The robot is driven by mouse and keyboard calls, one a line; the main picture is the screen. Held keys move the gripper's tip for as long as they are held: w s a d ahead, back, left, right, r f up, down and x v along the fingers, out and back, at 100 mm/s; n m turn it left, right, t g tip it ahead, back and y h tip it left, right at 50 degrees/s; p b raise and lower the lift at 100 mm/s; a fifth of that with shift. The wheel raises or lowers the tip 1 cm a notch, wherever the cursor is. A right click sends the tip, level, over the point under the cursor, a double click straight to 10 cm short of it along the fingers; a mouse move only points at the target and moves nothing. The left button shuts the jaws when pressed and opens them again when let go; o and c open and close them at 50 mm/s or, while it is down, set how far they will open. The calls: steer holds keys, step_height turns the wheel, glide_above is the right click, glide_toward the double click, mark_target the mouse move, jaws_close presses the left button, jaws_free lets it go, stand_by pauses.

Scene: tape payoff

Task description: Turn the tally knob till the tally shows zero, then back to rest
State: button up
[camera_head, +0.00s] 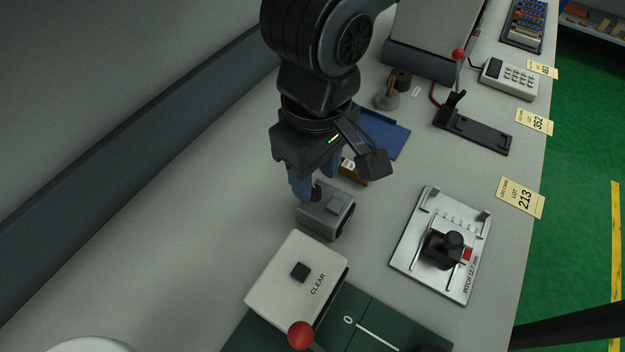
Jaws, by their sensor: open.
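The tally appears to be a small grey box (322,214) on the bench near the middle of the head view. A small dark knob (317,190) shows at its upper left end, partly hidden by my gripper. The tally's dark face is turned to the lower right, and no digits can be read. My gripper (315,182) points down over that end, its blue fingers open and apart. The knob shows close to the nearer fingertip; I cannot tell whether they touch.
A white box marked CLEAR (285,285) stands just in front of the tally. A red-ball lever (301,335) rises below it. A silver pitch fixture (418,262) lies to the right. A blue tray (385,135) and a small brown block (352,173) are behind. Bare bench (190,230) lies left.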

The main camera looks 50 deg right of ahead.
mark_target(315, 192)
steer(key=shift+f, duration=1.4)
steer(key=shift+c, duration=0.3)
jaws_close()
